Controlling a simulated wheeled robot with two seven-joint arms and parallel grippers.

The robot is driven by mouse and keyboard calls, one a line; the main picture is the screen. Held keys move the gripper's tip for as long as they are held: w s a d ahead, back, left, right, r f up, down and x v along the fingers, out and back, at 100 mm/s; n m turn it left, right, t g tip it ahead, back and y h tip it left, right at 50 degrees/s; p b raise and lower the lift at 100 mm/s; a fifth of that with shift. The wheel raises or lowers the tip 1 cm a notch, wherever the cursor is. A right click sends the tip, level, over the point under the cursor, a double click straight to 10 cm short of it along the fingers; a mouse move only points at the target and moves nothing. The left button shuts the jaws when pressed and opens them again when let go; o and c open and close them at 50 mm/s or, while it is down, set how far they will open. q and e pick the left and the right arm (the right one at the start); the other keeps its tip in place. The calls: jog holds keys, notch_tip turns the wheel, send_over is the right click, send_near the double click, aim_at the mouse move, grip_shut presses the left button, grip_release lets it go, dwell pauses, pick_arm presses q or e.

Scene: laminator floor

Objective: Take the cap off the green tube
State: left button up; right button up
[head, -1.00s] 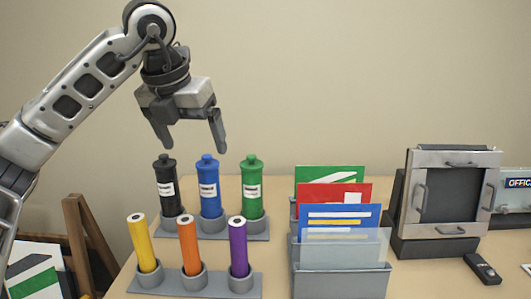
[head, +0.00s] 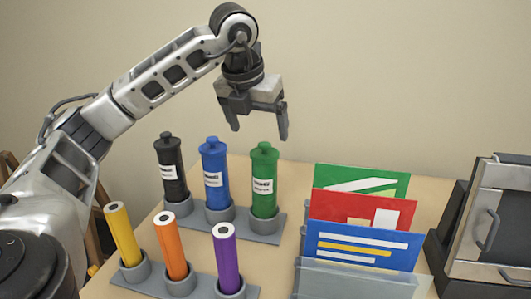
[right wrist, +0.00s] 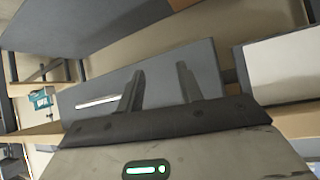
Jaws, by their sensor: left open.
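The green tube (head: 263,200) stands upright in the right cup of the back grey holder (head: 270,239), with a white label and a green knobbed cap (head: 264,151) on top. My left gripper (head: 259,131) points down, open and empty, a little above the cap in the head view. Its depth relative to the tube is hard to tell. My right gripper (right wrist: 160,70) shows in the right wrist view with its two fingers apart and nothing between them. It is not in the head view.
A blue tube (head: 215,185) and a black tube (head: 172,180) stand left of the green one. Yellow, orange (head: 171,250) and purple tubes stand in a front holder. Coloured folders (head: 360,240) stand to the right, beside a framed metal device (head: 490,220).

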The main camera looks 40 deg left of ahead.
aim_at(263, 145)
pick_arm(q)
jog(key=shift+w+a+p+x, duration=0.15)
jog(key=shift+p+x, duration=0.1)
jog(key=shift+x, duration=0.95)
jog(key=shift+w+a+p+x, duration=0.1)
jog(key=shift+a+p+x, duration=0.1)
jog(key=shift+x, duration=1)
jog(key=shift+w+a+p+x, duration=0.1)
jog(key=shift+p+x, duration=0.15)
jog(key=shift+x, duration=0.95)
jog(key=shift+r, duration=0.2)
jog(key=shift+c, duration=0.3)
jog(key=shift+d, duration=0.1)
jog(key=c, duration=1)
